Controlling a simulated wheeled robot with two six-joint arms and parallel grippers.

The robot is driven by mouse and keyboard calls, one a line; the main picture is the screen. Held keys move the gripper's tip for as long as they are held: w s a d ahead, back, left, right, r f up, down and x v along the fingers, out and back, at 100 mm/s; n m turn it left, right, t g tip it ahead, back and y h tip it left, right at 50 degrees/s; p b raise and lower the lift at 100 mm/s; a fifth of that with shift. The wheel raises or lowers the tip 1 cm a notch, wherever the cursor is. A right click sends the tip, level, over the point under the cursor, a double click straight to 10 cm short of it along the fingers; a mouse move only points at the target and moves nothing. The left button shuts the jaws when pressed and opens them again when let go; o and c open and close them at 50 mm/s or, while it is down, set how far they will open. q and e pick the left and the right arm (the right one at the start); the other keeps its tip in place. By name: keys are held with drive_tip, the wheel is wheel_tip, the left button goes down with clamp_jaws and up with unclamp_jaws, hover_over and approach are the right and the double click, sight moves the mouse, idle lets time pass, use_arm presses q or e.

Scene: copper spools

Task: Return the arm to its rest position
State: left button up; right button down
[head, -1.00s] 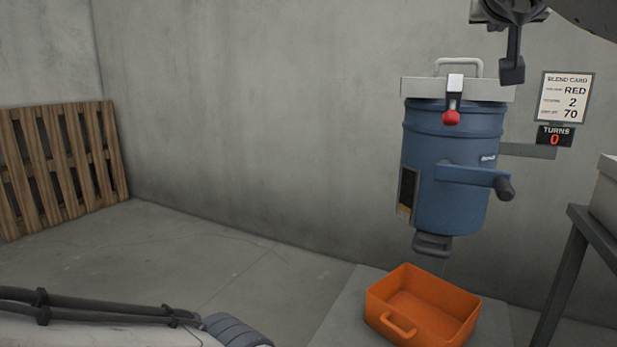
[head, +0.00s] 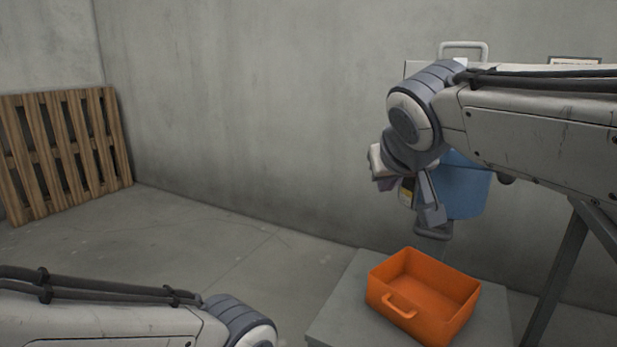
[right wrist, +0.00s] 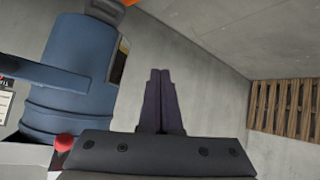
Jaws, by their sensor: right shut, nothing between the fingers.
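My right arm reaches in from the right in the head view, across the front of the blue drum (head: 465,190), and hides much of it. My right gripper (head: 432,214) hangs downward at the drum's lower left, above the orange bin. In the right wrist view its two fingers (right wrist: 160,76) are together with nothing between them. The drum (right wrist: 68,65) stands to the left of the fingers there, apart from them. My left arm shows at the lower left of the head view; its gripper is outside the picture.
The empty orange bin (head: 430,292) sits on a grey stand (head: 345,305) below the drum. A red knob (right wrist: 64,143) shows in the right wrist view. A wooden pallet (head: 65,150) leans on the wall at left. The floor between is clear.

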drive_tip(key=s+a+f+n+g+y, duration=0.1)
drive_tip(key=s+a+f+n+g, duration=0.15)
drive_tip(key=s+a+f, duration=0.4)
drive_tip(key=s+a+f+n+g+y, duration=0.1)
drive_tip(key=s+f+g, duration=0.25)
drive_tip(key=f, duration=0.55)
drive_tip(key=s+f+n+g, duration=0.35)
drive_tip(key=s+f, duration=0.85)
drive_tip(key=s, duration=0.4)
wheel_tip(320, 180, up, 39)
drive_tip(key=p, duration=3.8)
drive_tip(key=shift+a+f+m+g, duration=0.2)
drive_tip(key=shift+a+m+g, duration=0.1)
drive_tip(key=shift+m+g, duration=0.1)
drive_tip(key=shift+w, duration=0.1)
